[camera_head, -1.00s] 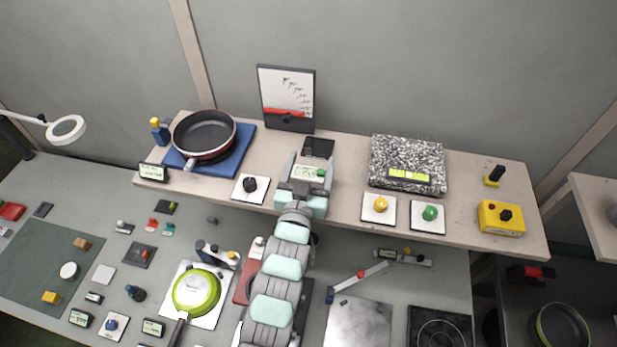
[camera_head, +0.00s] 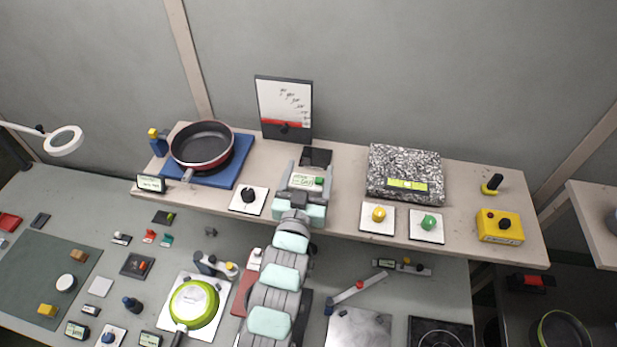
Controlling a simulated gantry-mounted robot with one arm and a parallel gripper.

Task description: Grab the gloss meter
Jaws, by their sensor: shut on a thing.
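The gloss meter (camera_head: 308,181) appears to be the small grey device with a pale green display and a green button on the raised shelf. My gripper (camera_head: 309,170) is over it, with one finger on each side, shut on it. Much of the device's body is hidden by my gripper and wrist. I cannot tell whether it still touches the shelf. A dark square pad (camera_head: 316,157) lies just behind it.
On the shelf (camera_head: 340,188), a black knob plate (camera_head: 248,199) stands to the left and a yellow button plate (camera_head: 377,218) to the right. A speckled stone block (camera_head: 405,170) is further right. A framed gauge board (camera_head: 285,108) stands behind.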

